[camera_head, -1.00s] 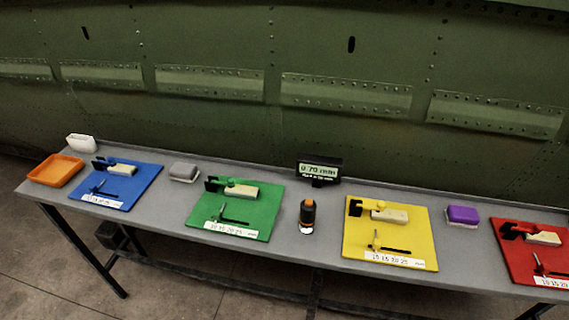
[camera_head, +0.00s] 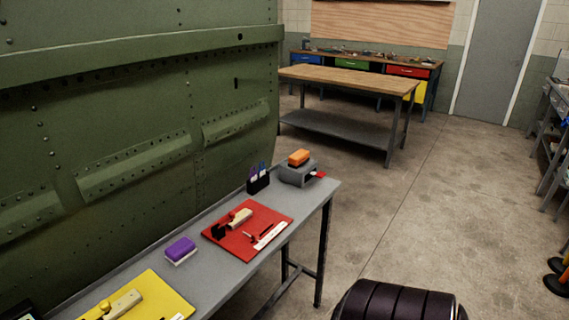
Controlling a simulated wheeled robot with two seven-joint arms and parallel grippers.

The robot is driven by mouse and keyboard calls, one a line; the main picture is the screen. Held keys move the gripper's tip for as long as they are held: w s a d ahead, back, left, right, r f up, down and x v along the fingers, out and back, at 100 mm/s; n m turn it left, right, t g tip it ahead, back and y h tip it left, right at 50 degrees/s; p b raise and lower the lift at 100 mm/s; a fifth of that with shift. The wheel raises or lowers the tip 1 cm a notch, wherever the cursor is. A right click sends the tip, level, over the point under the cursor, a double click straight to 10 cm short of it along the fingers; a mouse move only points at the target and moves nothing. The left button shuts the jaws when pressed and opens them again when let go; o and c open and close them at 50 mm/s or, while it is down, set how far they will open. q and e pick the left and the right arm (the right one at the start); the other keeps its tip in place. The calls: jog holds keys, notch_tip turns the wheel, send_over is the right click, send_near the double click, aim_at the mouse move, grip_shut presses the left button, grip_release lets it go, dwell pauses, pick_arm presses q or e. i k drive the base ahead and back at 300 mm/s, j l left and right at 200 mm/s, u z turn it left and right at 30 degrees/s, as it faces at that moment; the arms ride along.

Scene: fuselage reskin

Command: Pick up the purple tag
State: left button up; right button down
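A small purple block (camera_head: 181,247) with a white lower part lies on the grey table, between the yellow board and the red board. It is the clearest purple thing in view; I cannot tell whether it is the tag. No separate flat purple tag can be made out. Neither of my grippers is in view.
The narrow grey table (camera_head: 218,276) runs along the green riveted fuselage panel (camera_head: 100,120). It bears a yellow board (camera_head: 160,296), a red board (camera_head: 226,246), a black pen holder (camera_head: 258,184) and a grey dispenser (camera_head: 297,174) with an orange block (camera_head: 299,157) on top. Open floor (camera_head: 420,215) lies to the right; a wooden-topped bench (camera_head: 350,80) stands behind.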

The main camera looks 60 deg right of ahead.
aim_at(254, 176)
jog(key=z, duration=1.7)
jog(key=i+l+u, duration=0.1)
jog(key=l+u, duration=0.15)
jog(key=u, duration=0.25)
jog(key=l+u, duration=0.25)
jog(key=u, duration=0.2)
